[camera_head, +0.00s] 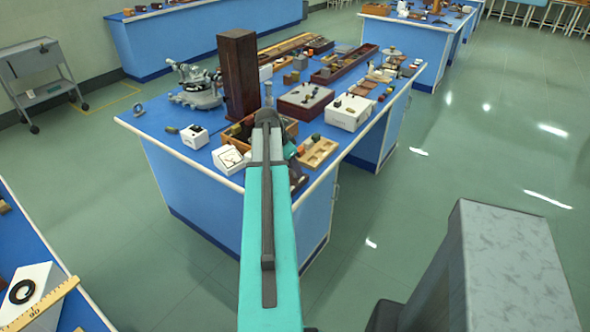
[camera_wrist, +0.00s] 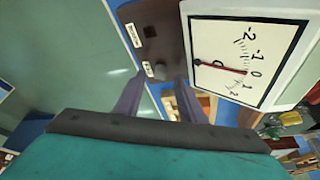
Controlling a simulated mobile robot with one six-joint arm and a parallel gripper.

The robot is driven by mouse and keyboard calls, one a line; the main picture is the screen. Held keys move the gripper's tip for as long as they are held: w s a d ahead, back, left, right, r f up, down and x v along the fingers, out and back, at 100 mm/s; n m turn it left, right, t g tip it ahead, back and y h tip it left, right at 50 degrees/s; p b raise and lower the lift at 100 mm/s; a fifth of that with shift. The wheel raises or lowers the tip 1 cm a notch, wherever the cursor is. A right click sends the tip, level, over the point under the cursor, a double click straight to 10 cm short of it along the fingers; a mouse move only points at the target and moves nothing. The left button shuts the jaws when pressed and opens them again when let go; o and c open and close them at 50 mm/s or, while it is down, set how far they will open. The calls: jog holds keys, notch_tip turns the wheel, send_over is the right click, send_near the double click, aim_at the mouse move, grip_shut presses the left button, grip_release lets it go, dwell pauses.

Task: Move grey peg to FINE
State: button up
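A dark brown board (camera_wrist: 165,25) with two small white labels stands at the top middle of the wrist view. The lower label (camera_wrist: 148,69) and the upper label (camera_wrist: 133,35) are too blurred to read with certainty. A dark square spot (camera_wrist: 150,31) and a small dull round spot (camera_wrist: 162,72) show on the board; I cannot tell which is a hole or the grey peg. My gripper (camera_wrist: 159,82) is open, its two purple-grey fingers apart just below the board, with nothing held visible between them. In the head view my arm hides the gripper.
A white dial (camera_wrist: 247,58) with a red needle near 0 is right of the board. In the head view, the blue bench (camera_head: 200,185) holds a tall dark wooden block (camera_head: 239,75), a metal instrument (camera_head: 196,88), a white box (camera_head: 349,112) and trays. Green floor lies right.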

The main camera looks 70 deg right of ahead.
jog(key=b+v, duration=0.2)
jog(key=v, duration=1)
jog(key=shift+r, duration=0.3)
jog(key=shift+a, duration=0.1)
dwell(0.6)
